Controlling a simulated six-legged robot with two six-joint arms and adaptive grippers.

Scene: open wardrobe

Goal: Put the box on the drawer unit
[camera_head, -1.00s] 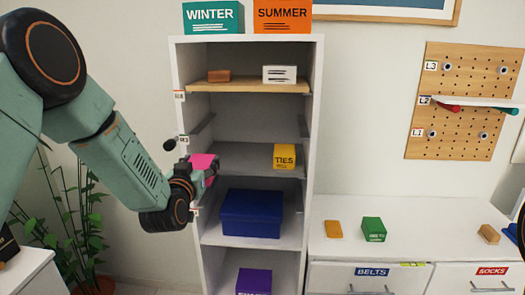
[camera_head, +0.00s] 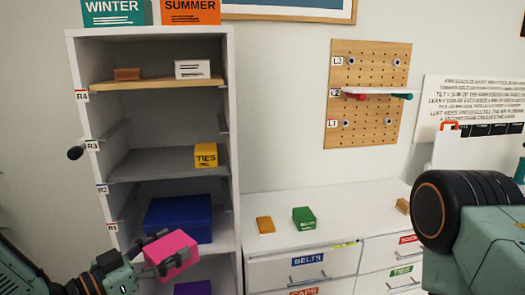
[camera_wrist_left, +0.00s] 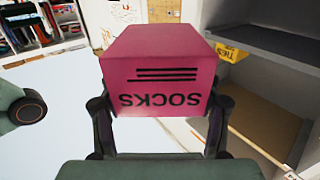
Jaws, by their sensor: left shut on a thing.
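My left gripper (camera_head: 150,266) is shut on a pink box (camera_head: 171,254) at the lower left of the head view, in front of the wardrobe's lower shelves. In the left wrist view the pink box (camera_wrist_left: 158,75) sits between both fingers, and its label SOCKS appears upside down. The white drawer unit (camera_head: 335,222) stands right of the wardrobe, with its top below the pegboard. Its drawers carry labels such as BELTS and CAPS. My right arm shows at the right edge of the head view, but its gripper is not visible.
The open wardrobe (camera_head: 236,150) holds a yellow TIES box (camera_head: 206,155), a dark blue box (camera_head: 178,218) and a purple box (camera_head: 192,288). On the drawer top are an orange item (camera_head: 265,225) and a green box (camera_head: 304,218). Bare top lies around them.

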